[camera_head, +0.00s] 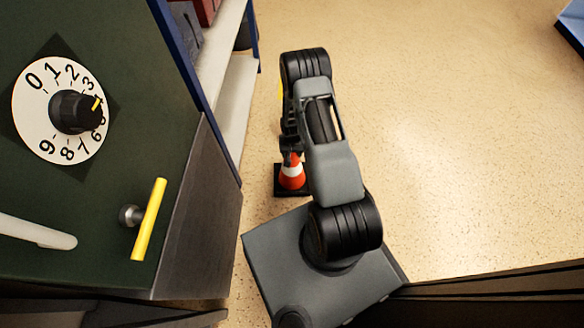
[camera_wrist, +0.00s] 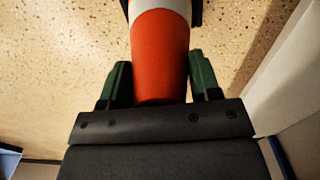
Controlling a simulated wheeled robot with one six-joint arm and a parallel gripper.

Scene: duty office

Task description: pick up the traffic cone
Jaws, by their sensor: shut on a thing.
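The orange and white traffic cone (camera_head: 292,178) stands on the speckled floor in the head view, on a dark square base. Its upper part is hidden behind my arm and gripper. My gripper (camera_head: 290,148) comes down over it from above. In the wrist view the orange cone (camera_wrist: 160,55) with a white band lies between the two green fingers of my gripper (camera_wrist: 160,85). The fingers are shut on the cone.
A dark green panel with a numbered dial (camera_head: 60,112) and a yellow handle (camera_head: 149,219) stands close on the left. A shelf with a blue post (camera_head: 251,40) stands behind it. Open floor (camera_head: 450,150) lies to the right. A blue object (camera_head: 571,25) is at the top right.

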